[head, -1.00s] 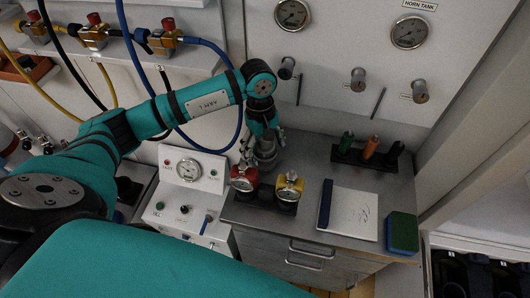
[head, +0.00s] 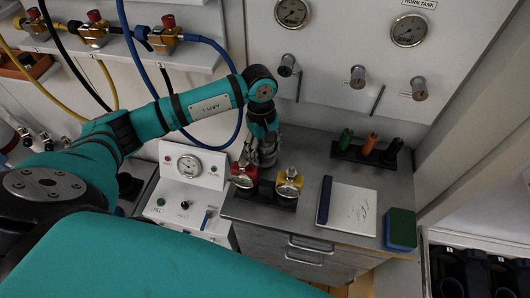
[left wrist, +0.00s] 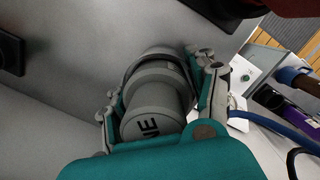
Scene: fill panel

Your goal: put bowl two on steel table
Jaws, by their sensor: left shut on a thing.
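My left gripper (head: 262,152) is over the back left part of the steel table (head: 310,158), behind the red-topped gauge. In the left wrist view its fingers lie on both sides of a grey cylindrical bowl (left wrist: 152,108), and it is shut on it. The letters "NE" show on the bowl's end; the rest of the marking is hidden. The bowl is close to the grey table surface (left wrist: 70,90) in that view, but I cannot tell whether it touches. No bowl marked two can be read. My right gripper is not in view.
A red gauge (head: 243,176) and a yellow gauge (head: 289,184) stand close in front of the gripper. A notepad (head: 350,208), a green and blue sponge (head: 401,229) and a rack of colored handles (head: 368,150) occupy the right side. The table middle is clear.

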